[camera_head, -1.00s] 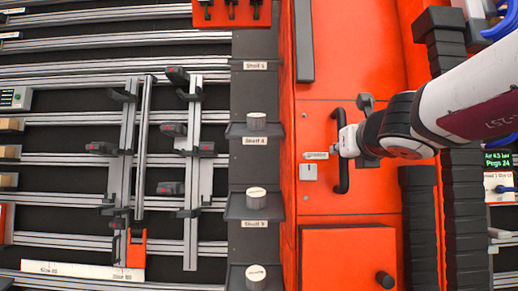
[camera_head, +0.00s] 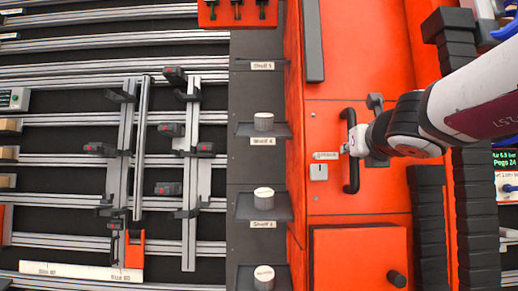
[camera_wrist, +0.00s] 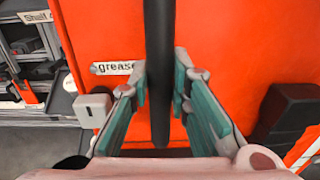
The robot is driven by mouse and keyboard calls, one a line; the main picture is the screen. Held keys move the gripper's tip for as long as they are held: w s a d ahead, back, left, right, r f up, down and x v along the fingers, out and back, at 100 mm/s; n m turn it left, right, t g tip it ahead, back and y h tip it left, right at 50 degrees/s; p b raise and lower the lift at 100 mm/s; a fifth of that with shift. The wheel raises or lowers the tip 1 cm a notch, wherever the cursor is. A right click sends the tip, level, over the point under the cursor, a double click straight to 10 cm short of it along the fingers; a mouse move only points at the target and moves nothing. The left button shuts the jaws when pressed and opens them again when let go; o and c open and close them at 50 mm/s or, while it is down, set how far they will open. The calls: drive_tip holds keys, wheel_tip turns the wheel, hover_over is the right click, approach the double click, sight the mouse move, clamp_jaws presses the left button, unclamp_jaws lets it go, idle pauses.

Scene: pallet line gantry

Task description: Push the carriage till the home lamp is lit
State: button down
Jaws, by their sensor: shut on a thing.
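The carriage appears to be the tall orange body (camera_head: 370,203), with a black vertical bar handle (camera_head: 351,172) on its face. The handle also runs down the middle of the wrist view (camera_wrist: 159,60). My gripper (camera_head: 358,142) is at the handle's upper half. In the wrist view its green-padded fingers (camera_wrist: 161,90) stand on both sides of the bar and are shut on it. I cannot pick out a home lamp or tell whether one is lit. A tiny pale dot (camera_head: 313,115) on the orange face is too small to identify.
A "grease" label (camera_head: 326,155) and a small light-grey box (camera_head: 318,172) sit left of the handle. Labelled shelves (camera_head: 263,206) with round pieces are further left. Rails with clamps (camera_head: 188,150) fill the left. Black ribbed columns (camera_head: 468,200) stand close on the right.

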sight(333, 152)
drive_tip(key=shift+a+f+n+y, duration=0.1)
drive_tip(key=shift+a+n+y, duration=0.2)
drive_tip(key=shift+a, duration=1.65)
drive_tip(key=shift+d, duration=0.75)
drive_tip(key=c, duration=1.4)
unclamp_jaws()
drive_tip(key=shift+c, duration=0.2)
drive_tip(key=o, duration=0.4)
drive_tip(key=shift+a, duration=0.3)
